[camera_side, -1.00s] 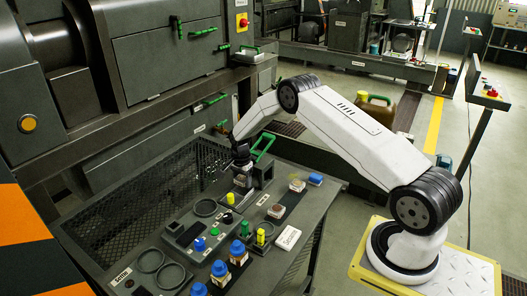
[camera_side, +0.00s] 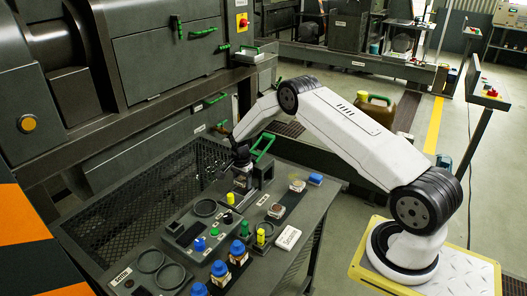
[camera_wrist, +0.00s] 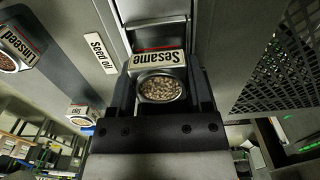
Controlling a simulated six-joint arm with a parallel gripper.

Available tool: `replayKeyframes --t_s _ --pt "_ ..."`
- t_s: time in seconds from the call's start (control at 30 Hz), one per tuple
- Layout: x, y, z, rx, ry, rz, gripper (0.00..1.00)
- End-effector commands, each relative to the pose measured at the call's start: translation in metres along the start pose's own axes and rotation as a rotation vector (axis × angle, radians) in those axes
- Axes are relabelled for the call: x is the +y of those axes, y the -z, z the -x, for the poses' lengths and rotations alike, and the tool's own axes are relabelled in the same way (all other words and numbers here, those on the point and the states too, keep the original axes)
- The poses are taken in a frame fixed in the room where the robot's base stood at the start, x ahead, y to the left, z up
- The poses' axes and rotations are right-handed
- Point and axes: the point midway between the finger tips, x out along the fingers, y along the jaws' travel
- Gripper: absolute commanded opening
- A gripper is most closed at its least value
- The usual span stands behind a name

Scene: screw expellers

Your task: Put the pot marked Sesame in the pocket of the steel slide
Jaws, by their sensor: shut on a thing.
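The pot marked Sesame (camera_wrist: 158,62) is between my gripper's two dark fingers in the wrist view, its label readable and its round top full of pale seeds. My gripper (camera_wrist: 160,100) is shut on it. In the side view my gripper (camera_side: 241,160) is low over the far part of the bench, beside a dark block with a green handle (camera_side: 263,146), which looks like the steel slide. The pot is small and partly hidden there. In the wrist view a grey steel channel (camera_wrist: 160,12) lies just beyond the pot. I cannot tell whether the pot is inside the pocket.
A pot marked Linseed (camera_wrist: 20,48) and another pot (camera_wrist: 82,113) stand left in the wrist view, near a Seed oil label (camera_wrist: 100,52). Blue-capped items (camera_side: 238,250) line the bench's front. A mesh guard (camera_side: 130,205) stands along the back. Ring-shaped holders are at left.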

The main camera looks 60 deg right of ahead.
Motion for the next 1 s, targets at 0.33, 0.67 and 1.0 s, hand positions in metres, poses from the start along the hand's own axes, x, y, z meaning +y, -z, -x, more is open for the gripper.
replayKeyframes --t_s 0.33,0.67,1.0 --pt "-0.0003 0.0001 -0.0006 0.000 0.001 0.000 0.00" --pt "-0.0002 0.0001 -0.0027 0.000 0.001 0.000 0.00" --pt "-0.0003 0.0001 -0.0081 0.000 0.001 0.000 0.00"
